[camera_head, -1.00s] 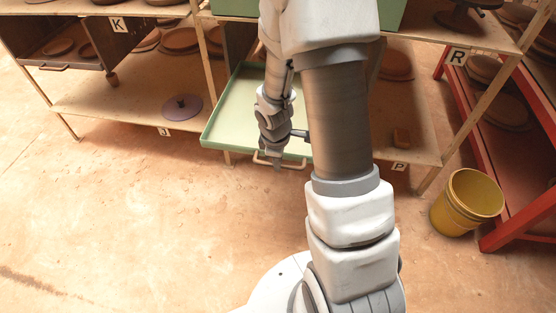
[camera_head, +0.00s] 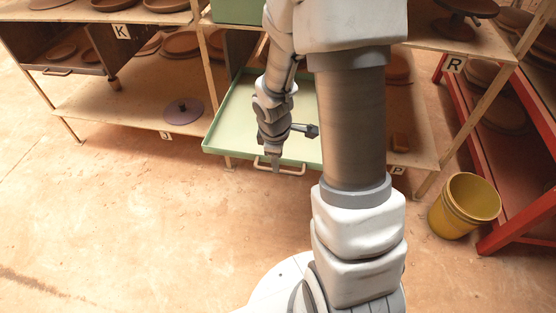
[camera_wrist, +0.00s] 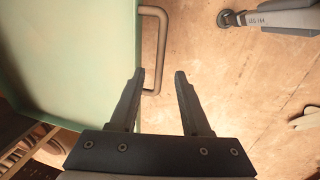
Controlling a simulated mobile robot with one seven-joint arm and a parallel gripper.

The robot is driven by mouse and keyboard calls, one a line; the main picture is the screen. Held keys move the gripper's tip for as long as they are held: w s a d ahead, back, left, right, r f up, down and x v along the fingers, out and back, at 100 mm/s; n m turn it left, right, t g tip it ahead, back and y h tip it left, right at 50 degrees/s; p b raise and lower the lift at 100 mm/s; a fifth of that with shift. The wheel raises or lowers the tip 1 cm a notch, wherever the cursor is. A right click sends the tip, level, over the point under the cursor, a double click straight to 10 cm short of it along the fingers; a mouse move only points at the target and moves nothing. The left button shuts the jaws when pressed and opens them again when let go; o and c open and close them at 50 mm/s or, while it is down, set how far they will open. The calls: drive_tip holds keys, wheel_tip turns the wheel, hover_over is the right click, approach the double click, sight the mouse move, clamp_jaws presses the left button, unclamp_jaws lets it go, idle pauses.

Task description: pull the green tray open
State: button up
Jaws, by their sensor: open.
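The green tray (camera_head: 235,115) stands out from the shelf unit in the head view, its pale green inside showing. Its metal bar handle (camera_head: 290,170) is on the front edge. My gripper (camera_head: 275,168) points down at the handle, and my arm covers part of the tray. In the wrist view my gripper (camera_wrist: 159,72) is open. One end of the handle (camera_wrist: 161,45) shows between the open fingers, with the tray (camera_wrist: 75,50) to the left. I cannot tell whether a finger touches the bar.
A yellow bucket (camera_head: 464,206) stands on the floor at right, beside a red rack (camera_head: 500,180). A drawer (camera_head: 55,55) is at upper left. A purple disc (camera_head: 183,110) lies on the lower shelf. The floor in front of the tray is clear.

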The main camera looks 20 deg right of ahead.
wheel_tip(320, 180, up, 12)
drive_tip(key=s+a+p, duration=0.1)
drive_tip(key=s+p, duration=0.1)
drive_tip(key=p, duration=0.2)
drive_tip(key=shift+a+f, duration=0.15)
drive_tip(key=s+a+r+m+t+y+p, duration=0.1)
drive_tip(key=s+a+r+m+t, duration=0.15)
drive_tip(key=s+r+m, duration=0.65)
drive_tip(key=s+a+r+m+t+p, duration=0.1)
drive_tip(key=s+a+r+m+t, duration=0.3)
drive_tip(key=r, duration=0.8)
wheel_tip(320, 180, up, 14)
drive_tip(key=d+n+g+p, duration=0.1)
drive_tip(key=g+p, duration=0.1)
drive_tip(key=p, duration=1.1)
drive_tip(key=shift+s+d+n+g, duration=0.25)
drive_tip(key=shift+s+n+g, duration=0.1)
drive_tip(key=shift+n, duration=0.05)
